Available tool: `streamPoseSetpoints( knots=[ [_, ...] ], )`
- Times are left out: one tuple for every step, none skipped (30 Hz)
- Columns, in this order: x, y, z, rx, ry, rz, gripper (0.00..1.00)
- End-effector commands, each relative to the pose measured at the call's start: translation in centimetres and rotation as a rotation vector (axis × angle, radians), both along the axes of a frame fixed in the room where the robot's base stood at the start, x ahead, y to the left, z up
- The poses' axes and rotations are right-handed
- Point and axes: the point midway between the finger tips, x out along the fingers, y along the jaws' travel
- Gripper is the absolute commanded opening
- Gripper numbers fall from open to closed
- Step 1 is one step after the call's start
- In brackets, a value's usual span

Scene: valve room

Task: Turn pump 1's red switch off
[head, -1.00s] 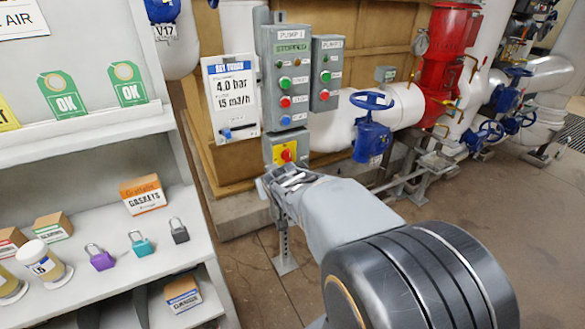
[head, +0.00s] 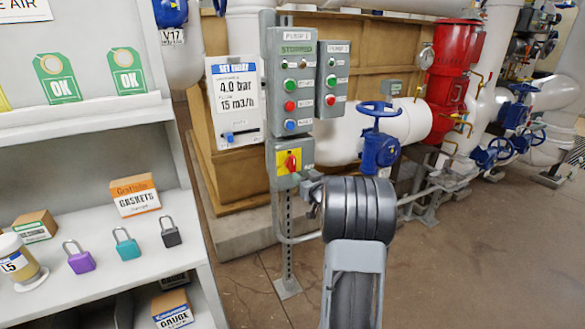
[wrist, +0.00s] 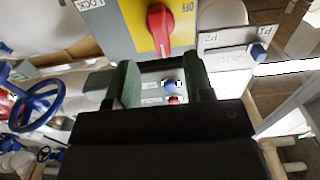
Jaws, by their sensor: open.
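The red switch (head: 291,162) is a knob on a yellow plate, on the grey box below the PUMP 1 panel (head: 289,80). In the wrist view the red switch (wrist: 160,28) stands upright in the picture on its yellow plate, with "OFF" lettered to its right and "LOCK" on a label at the left. My gripper (wrist: 162,75) is open and empty, its two green-faced fingers apart below the switch in that view, not around it. In the head view my gripper (head: 310,190) is just right of and below the switch box, mostly hidden by my wrist. The panel's display reads STOPPED.
The PUMP 2 panel (head: 332,78) stands right of PUMP 1's. A blue handwheel valve (head: 380,150) is further right. A shelf at the left holds a gaskets box (head: 135,195) and purple, teal and black padlocks (head: 170,232). Floor at right is open.

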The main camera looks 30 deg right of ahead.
Motion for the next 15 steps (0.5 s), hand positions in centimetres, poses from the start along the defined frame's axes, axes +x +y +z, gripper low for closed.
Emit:
streamPoseSetpoints(
  knots=[
    [1.1,-0.1,-0.1,0.0,0.0,0.002,0.48],
    [1.7,-0.2,-0.1,0.0,0.0,0.001,0.48],
    [2.4,-0.2,-0.1,0.0,0.0,0.002,0.48],
    [3.0,-0.3,-0.1,-0.001,0.0,0.002,0.48],
    [3.5,-0.4,-0.1,-0.001,0.001,0.001,0.48],
    [4.1,-0.5,-0.1,-0.001,0.001,0.001,0.48],
    [4.6,-0.6,0.0,-0.001,0.0,0.001,0.48],
    [5.1,-0.6,-0.1,-0.001,0.001,0.001,0.48],
    [5.6,-0.7,0.0,0.0,0.001,0.0,0.48],
    [6.0,-0.8,0.0,0.0,0.0,0.0,0.48],
    [6.4,-0.9,-0.1,0.001,0.001,0.0,0.48],
    [6.8,-0.9,0.0,0.0,0.001,-0.001,0.48],
    [7.1,-1.0,0.0,0.0,0.001,-0.001,0.48],
    [7.3,-1.0,0.0,0.0,0.001,-0.001,0.48],
    [7.6,-1.0,0.0,0.0,0.001,-0.001,0.48]
  ],
)
